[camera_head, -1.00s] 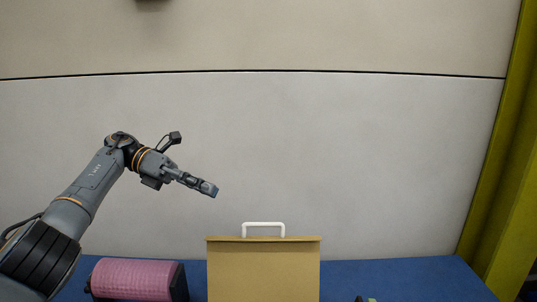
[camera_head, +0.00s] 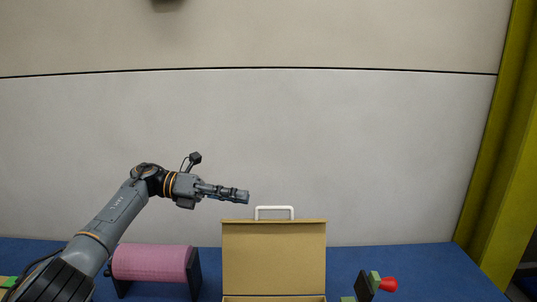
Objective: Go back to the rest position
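My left gripper (camera_head: 234,194) is in the air in front of the pale wall, pointing right, above and left of the white handle (camera_head: 274,211). The handle tops the tan gate panel (camera_head: 274,255), which stands upright on the blue table. The gripper holds nothing that I can see and looks apart from the panel. Its fingers appear edge-on, so their opening is unclear. My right gripper is not in view.
A pink roller (camera_head: 152,262) on black supports stands left of the panel. A red knob (camera_head: 388,284) with black and green parts is at the right. The blue table (camera_head: 440,265) has free room there. A yellow-green post (camera_head: 505,150) stands at the far right.

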